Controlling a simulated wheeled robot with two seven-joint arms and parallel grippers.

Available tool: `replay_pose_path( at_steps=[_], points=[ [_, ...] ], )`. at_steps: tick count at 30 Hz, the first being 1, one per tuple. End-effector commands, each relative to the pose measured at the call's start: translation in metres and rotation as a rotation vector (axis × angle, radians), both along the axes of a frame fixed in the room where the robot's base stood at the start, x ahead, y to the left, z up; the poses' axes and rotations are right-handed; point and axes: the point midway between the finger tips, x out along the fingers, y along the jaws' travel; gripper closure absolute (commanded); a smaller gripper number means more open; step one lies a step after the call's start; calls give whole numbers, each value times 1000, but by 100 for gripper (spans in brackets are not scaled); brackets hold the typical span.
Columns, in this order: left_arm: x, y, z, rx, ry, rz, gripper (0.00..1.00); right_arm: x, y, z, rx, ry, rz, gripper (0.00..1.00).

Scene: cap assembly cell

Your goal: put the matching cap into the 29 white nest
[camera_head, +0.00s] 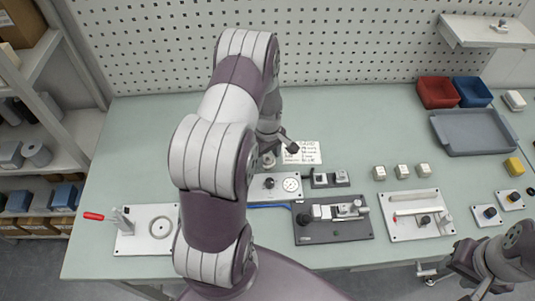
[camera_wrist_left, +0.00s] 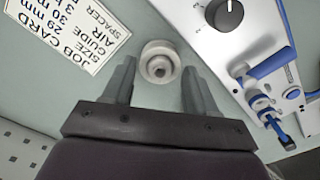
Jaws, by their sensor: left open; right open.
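A round white cap-like piece (camera_wrist_left: 160,62) with a grey hollow centre lies on the green table between the fingertips of my left gripper (camera_wrist_left: 159,80). It also shows in the head view (camera_head: 268,161). My left gripper (camera_head: 278,147) is open, and I see a gap on each side of the piece. The job card (camera_wrist_left: 70,30) beside it reads size 29 mm. Three small pale blocks (camera_head: 402,171) stand in a row right of centre. I cannot read which nest is the 29 white one. My right gripper (camera_head: 478,289) is open and empty at the lower right, partly cut off.
A white panel with a black knob (camera_head: 269,183) is close to my left gripper. A dark clamp fixture (camera_head: 335,232) and a white fixture plate (camera_head: 416,230) stand near the front. Red (camera_head: 437,92) and blue bins (camera_head: 472,91) and a grey tray (camera_head: 474,146) are at back right.

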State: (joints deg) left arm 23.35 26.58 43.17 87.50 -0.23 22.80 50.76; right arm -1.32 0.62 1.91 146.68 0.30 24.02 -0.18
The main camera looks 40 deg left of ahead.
Motion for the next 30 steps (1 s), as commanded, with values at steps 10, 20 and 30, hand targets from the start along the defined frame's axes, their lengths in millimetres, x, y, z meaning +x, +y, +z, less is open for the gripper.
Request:
replay_pose_path(
  at_steps=[10, 20, 30],
  points=[
    [2, 1, 67, 3, -7, 0, 42, 0, 0, -13, 0, 0, 0, 57],
    [0, 0, 124, 0, -1, 0, 42, 0, 0, -19, 0, 0, 0, 57],
    [1, 0, 124, 7, -14, -135, 42, 0, 0, -19, 0, 0, 0, 57]
  ],
)
